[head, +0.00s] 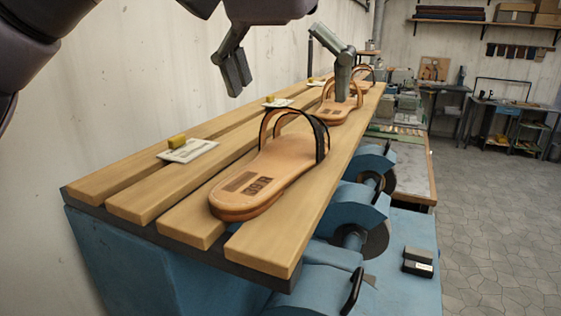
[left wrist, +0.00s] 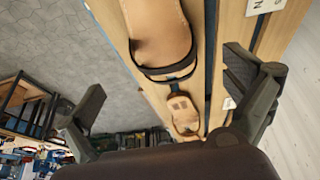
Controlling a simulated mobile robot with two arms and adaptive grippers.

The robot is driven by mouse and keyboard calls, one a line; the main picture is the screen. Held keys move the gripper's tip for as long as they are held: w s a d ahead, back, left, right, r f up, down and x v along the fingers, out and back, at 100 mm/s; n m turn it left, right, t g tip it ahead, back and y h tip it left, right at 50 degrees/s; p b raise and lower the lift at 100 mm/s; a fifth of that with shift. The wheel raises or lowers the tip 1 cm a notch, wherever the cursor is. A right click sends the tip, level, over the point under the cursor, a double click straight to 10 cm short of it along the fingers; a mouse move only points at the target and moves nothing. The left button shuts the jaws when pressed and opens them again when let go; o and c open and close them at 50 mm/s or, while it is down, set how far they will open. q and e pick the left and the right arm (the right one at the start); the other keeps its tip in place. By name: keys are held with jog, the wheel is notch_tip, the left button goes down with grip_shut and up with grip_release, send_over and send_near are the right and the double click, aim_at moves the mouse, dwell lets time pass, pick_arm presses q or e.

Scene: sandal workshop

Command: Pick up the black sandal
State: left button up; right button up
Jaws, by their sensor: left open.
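The nearest sandal (head: 270,172) lies on the slatted wooden bench top, with a tan sole, a brown strap loop and a black strap. It also shows in the left wrist view (left wrist: 158,28), with its dark strap across it. A second, tan sandal (head: 334,112) lies farther back, and shows in the left wrist view (left wrist: 184,116). My left gripper (head: 290,94) is open and empty, with its fingers wide apart above the bench. In the head view it appears above and beyond the nearest sandal; its right finger partly covers the second sandal. My right gripper is not in view.
White cards with yellow blocks (head: 188,148) lie along the wall side of the bench top (head: 120,190). More sandals lie at the far end. Blue machines with wheels (head: 352,205) stand below its right edge. The floor (head: 490,230) at right is clear.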

aim_at(292, 149)
pick_arm(q)
jog(key=shift+x, duration=1.2)
jog(key=x, duration=0.2)
jog(key=p+x, duration=0.1)
jog(key=x, duration=0.1)
jog(key=shift+a+f, duration=0.2)
jog(key=shift+a, duration=0.2)
jog(key=shift+w+d+f, duration=0.1)
jog(key=shift+w+f, duration=0.1)
jog(key=shift+f, duration=0.3)
jog(key=shift+s, duration=0.1)
jog(key=shift+c, duration=0.6)
jog(key=c, duration=1.3)
